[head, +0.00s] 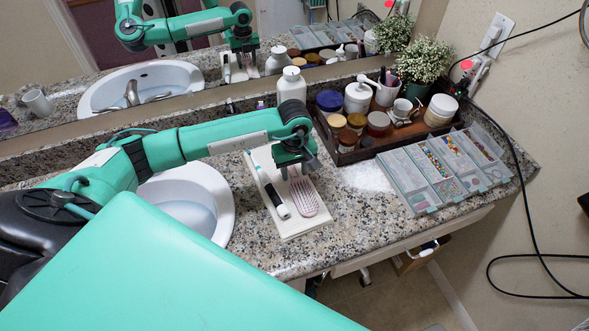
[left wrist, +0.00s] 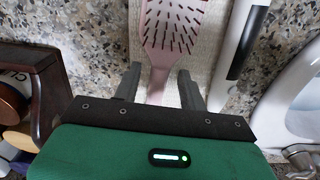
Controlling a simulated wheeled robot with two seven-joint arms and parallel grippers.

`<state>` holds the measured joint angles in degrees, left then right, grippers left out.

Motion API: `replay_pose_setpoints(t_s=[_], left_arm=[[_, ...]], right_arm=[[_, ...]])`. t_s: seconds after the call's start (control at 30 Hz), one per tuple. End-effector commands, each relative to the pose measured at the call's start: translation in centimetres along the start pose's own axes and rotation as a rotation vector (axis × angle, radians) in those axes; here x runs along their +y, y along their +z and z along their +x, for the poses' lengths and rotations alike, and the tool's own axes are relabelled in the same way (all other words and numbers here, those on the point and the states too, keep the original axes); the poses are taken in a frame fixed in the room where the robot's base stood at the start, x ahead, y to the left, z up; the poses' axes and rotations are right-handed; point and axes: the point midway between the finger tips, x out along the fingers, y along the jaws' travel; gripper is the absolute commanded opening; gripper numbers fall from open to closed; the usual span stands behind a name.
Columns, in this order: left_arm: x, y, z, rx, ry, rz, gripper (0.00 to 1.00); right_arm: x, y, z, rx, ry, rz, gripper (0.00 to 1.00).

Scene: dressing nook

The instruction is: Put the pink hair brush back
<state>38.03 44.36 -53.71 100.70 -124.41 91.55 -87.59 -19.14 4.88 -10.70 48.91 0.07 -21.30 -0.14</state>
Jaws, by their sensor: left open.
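The pink hair brush (head: 304,196) lies bristles up on a white tray (head: 289,231) on the granite counter. It also shows in the left wrist view (left wrist: 172,30), with its handle running down between my fingers. My left gripper (head: 295,172) is above the handle end of the brush, pointing down. In the left wrist view the left gripper (left wrist: 158,90) is open, one finger on each side of the handle, and does not visibly grip it. A black and white brush-like item (head: 276,200) lies beside the pink brush on the same tray. My right gripper is not in view.
A dark wooden tray (head: 345,156) with jars, bottles and a cup stands behind on the right. A clear compartment box (head: 445,168) holds beads. A white bottle (head: 292,86) stands behind my gripper. The sink (head: 190,200) is at left. Counter right of the white tray is clear.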

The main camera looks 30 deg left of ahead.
Motion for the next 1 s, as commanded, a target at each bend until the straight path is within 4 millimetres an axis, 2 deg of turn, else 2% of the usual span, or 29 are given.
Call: replay_pose_setpoints(t_s=[0.03,0.13,0.27,0.4,0.6,0.8,1.0], left_arm=[[0.0,0.0,-0.3,0.0,0.0,0.0,0.42],[0.1,-0.1,-1.4,0.003,0.002,0.001,0.42],[0.1,-0.1,-4.1,0.004,0.005,0.001,0.42],[0.1,-0.1,-7.3,0.004,0.003,0.0,0.42],[0.1,-0.1,-10.7,0.002,0.002,0.0,0.42],[0.0,0.0,-12.2,0.001,0.001,0.0,0.42],[0.0,0.0,-12.2,0.0,0.0,0.0,0.42]], right_arm=[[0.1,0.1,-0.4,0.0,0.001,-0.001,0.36],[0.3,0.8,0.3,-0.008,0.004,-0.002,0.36],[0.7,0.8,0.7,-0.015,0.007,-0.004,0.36],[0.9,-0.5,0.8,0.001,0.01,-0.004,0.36],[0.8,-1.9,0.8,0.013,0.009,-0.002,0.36],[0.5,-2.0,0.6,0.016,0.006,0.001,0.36],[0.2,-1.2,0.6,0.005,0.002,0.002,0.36]])
